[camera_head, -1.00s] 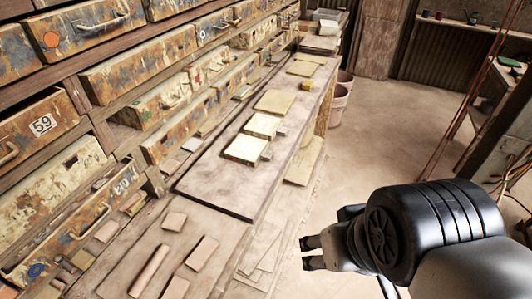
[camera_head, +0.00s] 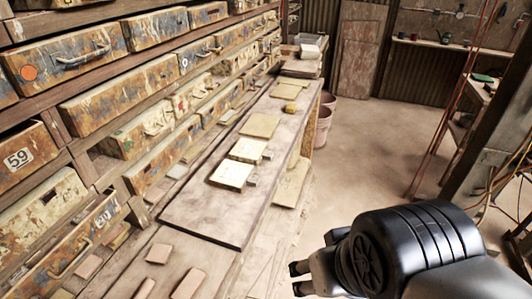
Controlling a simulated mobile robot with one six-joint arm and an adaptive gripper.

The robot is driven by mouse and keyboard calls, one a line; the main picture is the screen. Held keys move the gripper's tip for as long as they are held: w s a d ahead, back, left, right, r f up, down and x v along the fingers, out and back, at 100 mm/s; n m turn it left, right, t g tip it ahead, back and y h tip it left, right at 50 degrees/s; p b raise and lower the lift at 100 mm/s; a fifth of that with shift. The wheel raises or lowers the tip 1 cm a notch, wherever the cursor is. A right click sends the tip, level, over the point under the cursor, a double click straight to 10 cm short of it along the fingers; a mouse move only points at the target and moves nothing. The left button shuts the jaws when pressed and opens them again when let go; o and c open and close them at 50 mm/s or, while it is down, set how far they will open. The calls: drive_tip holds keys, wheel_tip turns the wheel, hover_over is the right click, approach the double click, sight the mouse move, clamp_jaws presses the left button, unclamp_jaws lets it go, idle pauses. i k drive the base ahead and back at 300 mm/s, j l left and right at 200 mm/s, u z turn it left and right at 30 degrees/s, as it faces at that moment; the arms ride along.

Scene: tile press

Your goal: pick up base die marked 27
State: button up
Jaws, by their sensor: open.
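Several flat, pale yellow plates lie in a row on a dark board on the bench. The nearest plate (camera_head: 232,174) and the one behind it (camera_head: 248,150) each have a small grey block at the right side. Two more plates (camera_head: 260,125) (camera_head: 281,91) lie farther back. No number 27 is legible, so I cannot tell which piece is the base die. My gripper (camera_head: 298,278) is open and apparently empty at the lower middle, to the right of the bench and apart from the plates.
Worn drawers, one marked 59 (camera_head: 18,158), line the left wall. Loose tan pieces (camera_head: 159,253) lie on the near bench. A small yellow lump (camera_head: 291,107) sits farther along the board. Pinkish pots (camera_head: 324,118) stand beyond the bench. Open floor (camera_head: 365,150) lies to its right.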

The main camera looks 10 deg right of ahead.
sight(246, 151)
drive_tip(key=u, duration=0.35)
drive_tip(key=i+l+u, duration=0.1)
drive_tip(key=u, duration=0.3)
drive_tip(key=l+u, duration=0.15)
drive_tip(key=u, duration=0.2)
drive_tip(key=i+l+u, duration=0.3)
drive_tip(key=l, duration=0.6)
drive_tip(key=i+l+u, duration=0.1)
drive_tip(key=l+u, duration=0.2)
drive_tip(key=l, duration=0.65)
drive_tip(key=l+u, duration=0.3)
drive_tip(key=l, duration=1.25)
